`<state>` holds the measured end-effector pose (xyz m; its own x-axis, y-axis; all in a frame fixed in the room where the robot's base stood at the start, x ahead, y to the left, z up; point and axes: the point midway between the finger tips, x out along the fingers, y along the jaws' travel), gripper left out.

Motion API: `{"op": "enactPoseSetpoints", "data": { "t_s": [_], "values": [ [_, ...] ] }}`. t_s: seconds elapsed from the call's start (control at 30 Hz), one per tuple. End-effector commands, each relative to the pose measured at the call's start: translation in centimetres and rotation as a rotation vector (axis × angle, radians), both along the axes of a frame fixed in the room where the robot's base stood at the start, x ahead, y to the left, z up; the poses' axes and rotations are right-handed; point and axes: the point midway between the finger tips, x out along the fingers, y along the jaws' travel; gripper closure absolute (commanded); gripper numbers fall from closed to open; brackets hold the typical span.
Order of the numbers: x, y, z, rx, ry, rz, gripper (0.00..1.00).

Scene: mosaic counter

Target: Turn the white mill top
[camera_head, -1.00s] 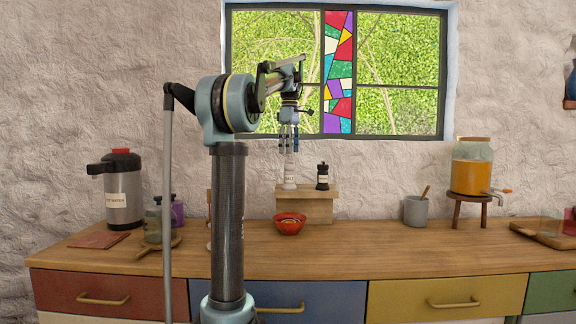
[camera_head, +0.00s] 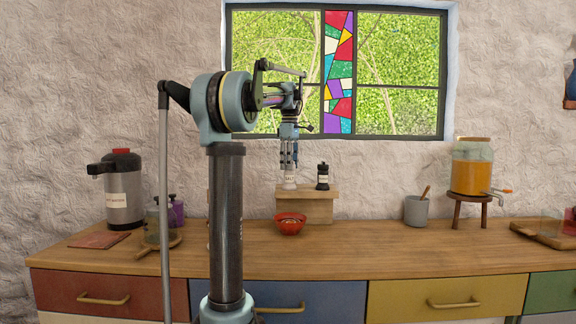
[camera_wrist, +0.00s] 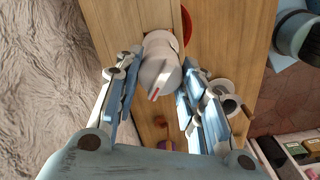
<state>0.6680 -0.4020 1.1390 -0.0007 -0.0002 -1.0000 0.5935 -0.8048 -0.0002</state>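The white mill (camera_head: 289,180), with a label reading SALT, stands upright on a wooden riser (camera_head: 318,208) at the back of the counter. My gripper (camera_head: 289,165) points straight down over it, and its fingers hide the mill's upper part in the head view. In the wrist view the pale mill top (camera_wrist: 160,72) with a red mark lies between the fingertips of my gripper (camera_wrist: 160,62). The fingers are spread, one on each side, with gaps showing; I see no clear contact.
A black mill (camera_head: 322,177) stands close to the right on the riser. A red bowl (camera_head: 290,223) sits in front. A grey cup (camera_head: 416,210) and a juice dispenser (camera_head: 472,167) are further right. A hot-water flask (camera_head: 122,190) is at left.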

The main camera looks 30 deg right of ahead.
Motion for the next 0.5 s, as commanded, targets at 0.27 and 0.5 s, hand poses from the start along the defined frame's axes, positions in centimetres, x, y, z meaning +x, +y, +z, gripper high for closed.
{"op": "enactPoseSetpoints", "data": {
  "t_s": [0.27, 0.5],
  "values": [
    [-0.04, -0.08, -0.01, 0.0, 0.0, -0.006, 0.87],
    [-0.05, -0.11, 0.0, 0.0, 0.0, -0.074, 0.87]
  ]
}}
